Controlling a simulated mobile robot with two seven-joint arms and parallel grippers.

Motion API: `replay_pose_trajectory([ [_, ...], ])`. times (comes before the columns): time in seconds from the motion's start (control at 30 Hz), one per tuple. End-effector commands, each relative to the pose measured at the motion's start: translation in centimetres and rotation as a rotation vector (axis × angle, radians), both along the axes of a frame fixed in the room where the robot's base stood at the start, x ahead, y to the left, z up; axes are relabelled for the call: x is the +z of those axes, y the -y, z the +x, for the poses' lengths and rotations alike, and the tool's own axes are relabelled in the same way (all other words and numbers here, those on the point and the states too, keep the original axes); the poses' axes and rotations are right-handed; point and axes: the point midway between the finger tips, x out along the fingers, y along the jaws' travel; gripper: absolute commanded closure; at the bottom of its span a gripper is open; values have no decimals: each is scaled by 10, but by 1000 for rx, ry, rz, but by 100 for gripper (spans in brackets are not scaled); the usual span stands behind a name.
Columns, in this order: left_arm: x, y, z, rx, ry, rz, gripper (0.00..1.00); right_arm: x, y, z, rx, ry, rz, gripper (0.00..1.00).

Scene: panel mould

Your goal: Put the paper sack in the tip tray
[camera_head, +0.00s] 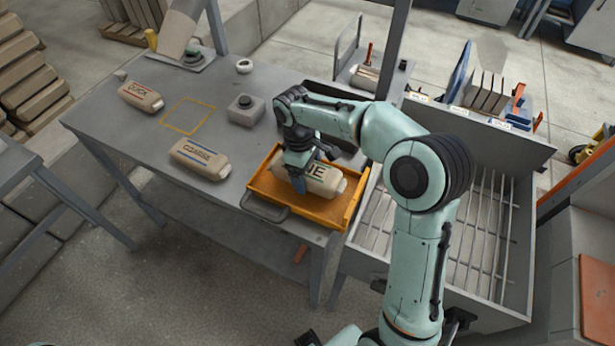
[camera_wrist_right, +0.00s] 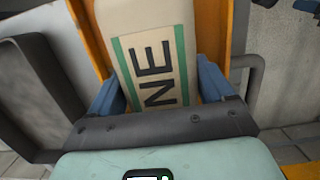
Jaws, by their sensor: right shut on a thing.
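The paper sack (camera_head: 322,179) is tan with a green-framed label ending in "NE". It lies in the orange tip tray (camera_head: 267,184), partly hidden by my right arm. My right gripper (camera_head: 299,182) is over the tray with its blue fingers on either side of the sack, shut on it. In the right wrist view the sack (camera_wrist_right: 150,60) lies between the two blue fingers (camera_wrist_right: 165,98), with orange tray walls beside it. I cannot tell whether the sack's full weight rests on the tray floor. My left gripper is not in view.
Two more sacks, one marked "QUICK" (camera_head: 140,96) and one marked "COARSE" (camera_head: 200,159), lie on the grey table (camera_head: 115,130). A yellow square outline (camera_head: 188,116) and a grey button box (camera_head: 246,108) are near them. A barred grey bin (camera_head: 490,235) stands right of the tray.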

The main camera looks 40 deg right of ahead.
Motion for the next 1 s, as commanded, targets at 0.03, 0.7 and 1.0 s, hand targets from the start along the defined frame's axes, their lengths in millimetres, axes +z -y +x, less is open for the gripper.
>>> replay_pose_trajectory([
  [0.03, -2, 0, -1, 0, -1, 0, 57, -9, 0, 0, 0, -1, 0, 82],
  [0.7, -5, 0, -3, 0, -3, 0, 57, -26, 0, 0, 0, 0, 0, 0],
  [1.0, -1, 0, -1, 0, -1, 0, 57, -11, 0, 2, -1, 4, -1, 0],
])
